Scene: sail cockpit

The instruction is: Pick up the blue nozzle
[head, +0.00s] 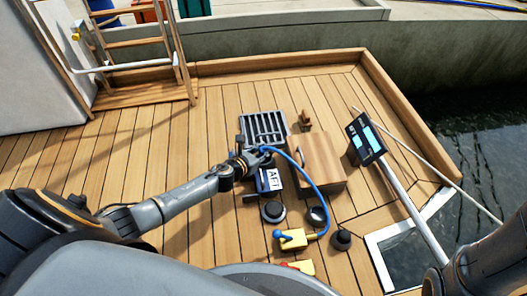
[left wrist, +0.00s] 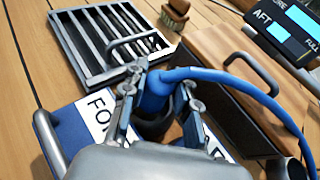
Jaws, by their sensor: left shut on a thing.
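The blue nozzle (left wrist: 155,92) is between the two fingers of my left gripper (left wrist: 152,100) in the left wrist view. The fingers are shut on it. Its lower end is over a dark round opening or ring; I cannot tell whether it goes inside. A blue hose (left wrist: 235,82) runs from it to the right. My right gripper is not in view.
A grey grate (head: 263,129) lies behind the gripper. A wooden box (head: 322,160) and a brush (head: 304,121) are to the right. Black round pieces (head: 273,212) sit in front. A display on a pole (head: 365,140) stands farther right. Open deck lies left; water is beyond the right edge.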

